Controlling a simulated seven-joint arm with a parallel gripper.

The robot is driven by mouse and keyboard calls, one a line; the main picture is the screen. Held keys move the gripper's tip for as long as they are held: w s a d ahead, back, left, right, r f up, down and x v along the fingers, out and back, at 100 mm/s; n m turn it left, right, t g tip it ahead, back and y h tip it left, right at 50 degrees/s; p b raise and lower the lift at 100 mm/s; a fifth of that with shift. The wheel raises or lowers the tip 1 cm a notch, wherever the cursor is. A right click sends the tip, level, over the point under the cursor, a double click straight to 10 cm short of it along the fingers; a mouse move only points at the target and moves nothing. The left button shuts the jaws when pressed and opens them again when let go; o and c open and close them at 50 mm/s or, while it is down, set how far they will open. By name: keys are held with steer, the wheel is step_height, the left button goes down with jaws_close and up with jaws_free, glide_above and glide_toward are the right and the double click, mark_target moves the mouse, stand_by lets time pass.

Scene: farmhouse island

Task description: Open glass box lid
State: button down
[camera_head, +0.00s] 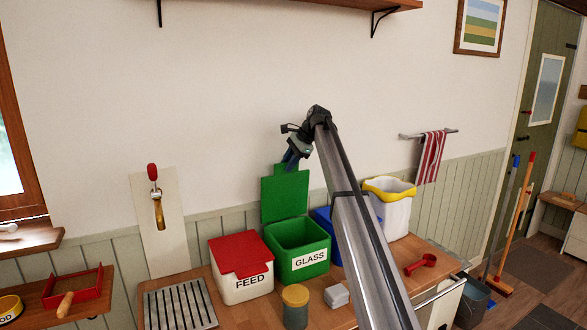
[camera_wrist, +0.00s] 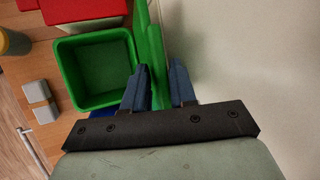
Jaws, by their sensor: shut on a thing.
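The green glass box (camera_head: 300,256) stands on the wooden counter with a white GLASS label on its front. Its green lid (camera_head: 284,196) stands upright at the back edge, and the box is open and looks empty inside. In the wrist view the box (camera_wrist: 98,74) shows its open inside, and the lid (camera_wrist: 157,60) is seen edge-on. My gripper (camera_head: 290,160) is above the box at the top of the lid. In the wrist view my gripper (camera_wrist: 160,86) has its blue fingers on either side of the lid, shut on it.
A blue box (camera_head: 328,232) and a white bin with a yellow rim (camera_head: 390,200) are to the right. The wall is close behind.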

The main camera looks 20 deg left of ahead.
steer(key=shift+w+a+f, duration=0.1)
steer(key=shift+w+a, duration=0.2)
steer(key=shift+a, duration=0.2)
steer(key=c, duration=1.1)
jaws_free()
steer(key=v, duration=1.3)
steer(key=shift+w+r, duration=0.25)
steer(key=shift+r, duration=0.2)
